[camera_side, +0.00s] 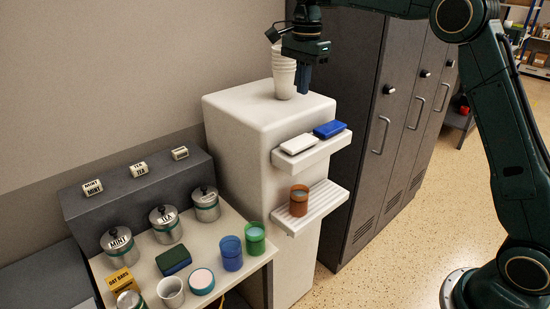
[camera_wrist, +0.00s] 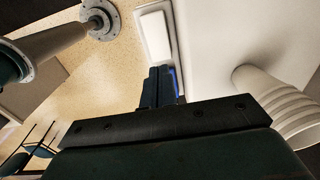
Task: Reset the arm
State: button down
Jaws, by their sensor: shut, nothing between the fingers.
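In the wrist view my gripper (camera_wrist: 158,80) shows dark, closed fingers. A stack of white cups (camera_side: 284,78) stands on the cabinet top, just left of the fingers in the side view; it also shows in the wrist view (camera_wrist: 280,105) at the right. I cannot tell whether my gripper touches the stack.
A shelf on the cabinet holds a white box (camera_side: 298,144) and a blue box (camera_side: 329,129). A lower ribbed shelf (camera_side: 327,199) holds a brown cup (camera_side: 299,201). Grey lockers (camera_side: 385,120) stand behind.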

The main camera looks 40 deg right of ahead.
jog(key=s+a+r+n+t, duration=0.1)
jog(key=s+a+r+n, duration=0.15)
jog(key=s+n, duration=0.45)
jog(key=s+a+r+n+t, duration=0.1)
jog(key=s+r+n+t, duration=0.15)
jog(key=s, duration=0.85)
jog(key=s+f+n+t, duration=0.1)
jog(key=s+f+n, duration=0.3)
jog(key=s, duration=0.4)
jog(key=s+f+n+t, duration=0.1)
jog(key=s+f+n, duration=0.3)
jog(key=s, duration=0.5)
jog(key=shift+a, duration=0.4)
